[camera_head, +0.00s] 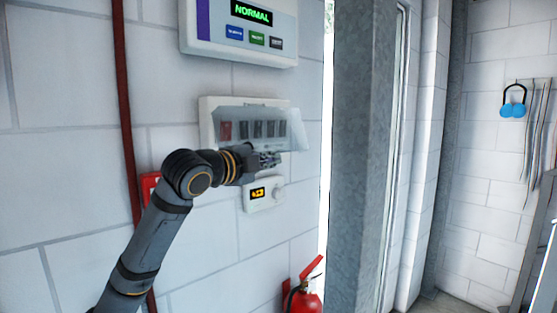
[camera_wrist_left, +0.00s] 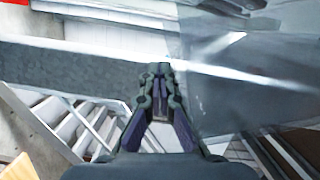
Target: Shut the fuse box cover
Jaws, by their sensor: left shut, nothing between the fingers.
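The fuse box (camera_head: 206,112) is a white box on the wall with a row of several switches, one of them red. Its see-through cover (camera_head: 295,134) hangs over the front and stands out from the box at its lower right, so it looks partly open. My left gripper (camera_head: 273,159) is shut and empty at the cover's lower edge. In the left wrist view the shut fingertips (camera_wrist_left: 158,72) are beside the see-through cover (camera_wrist_left: 235,85); I cannot tell whether they touch it. My right gripper is not in view.
A panel reading NORMAL (camera_head: 252,50) is above the fuse box. A small white thermostat-like unit (camera_head: 250,206) with a knob is just below my gripper. A red pipe (camera_head: 124,85) runs down the wall at left. A red fire extinguisher (camera_head: 305,300) and a grey pillar (camera_head: 360,160) are at right.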

